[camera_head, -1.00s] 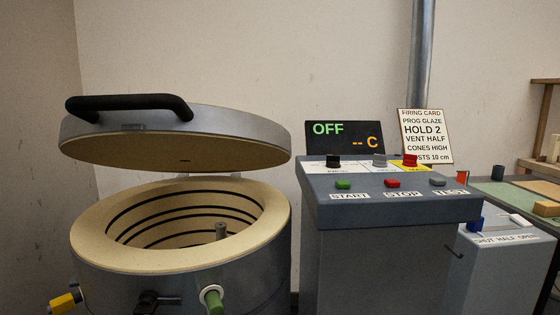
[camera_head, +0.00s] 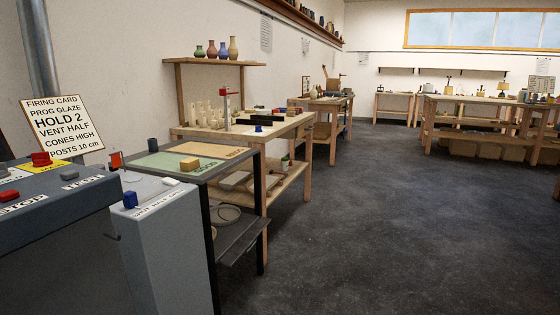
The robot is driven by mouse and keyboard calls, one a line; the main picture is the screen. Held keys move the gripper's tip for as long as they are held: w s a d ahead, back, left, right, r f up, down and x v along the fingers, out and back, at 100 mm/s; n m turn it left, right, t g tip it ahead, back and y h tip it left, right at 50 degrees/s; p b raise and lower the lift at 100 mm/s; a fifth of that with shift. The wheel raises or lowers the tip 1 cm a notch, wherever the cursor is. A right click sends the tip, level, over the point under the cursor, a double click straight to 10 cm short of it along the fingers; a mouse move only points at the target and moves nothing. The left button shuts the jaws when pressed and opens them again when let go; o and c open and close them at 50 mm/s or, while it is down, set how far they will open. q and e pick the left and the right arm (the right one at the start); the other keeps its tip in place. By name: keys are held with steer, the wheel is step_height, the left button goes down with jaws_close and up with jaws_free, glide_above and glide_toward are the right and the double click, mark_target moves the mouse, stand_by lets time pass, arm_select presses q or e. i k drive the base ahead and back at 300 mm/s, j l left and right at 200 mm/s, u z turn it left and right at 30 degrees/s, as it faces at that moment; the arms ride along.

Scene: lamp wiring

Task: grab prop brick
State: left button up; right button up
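A small tan block, which looks like the prop brick (camera_head: 190,164), lies on the dark-framed side table (camera_head: 213,172) beyond the control cabinet. It sits near the front edge, by the green mat (camera_head: 163,161) and the tan mat (camera_head: 210,150). Nothing is touching it from above. Neither of my grippers is in view.
The grey control cabinet (camera_head: 60,238) and a lighter box with a blue switch (camera_head: 165,235) stand at the near left, before the side table. A wooden workbench (camera_head: 275,133) stands behind it. Open dark floor (camera_head: 370,220) lies to the right.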

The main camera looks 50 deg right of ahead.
mark_target(190, 163)
steer(key=z, duration=1)
steer(key=u, duration=0.35)
steer(key=i+l+u, duration=0.2)
steer(key=u, duration=0.25)
steer(key=i+l+u, duration=0.15)
steer(key=l+u, duration=0.25)
steer(key=i+l+u, duration=0.1)
steer(key=u, duration=0.35)
steer(key=l, duration=0.1)
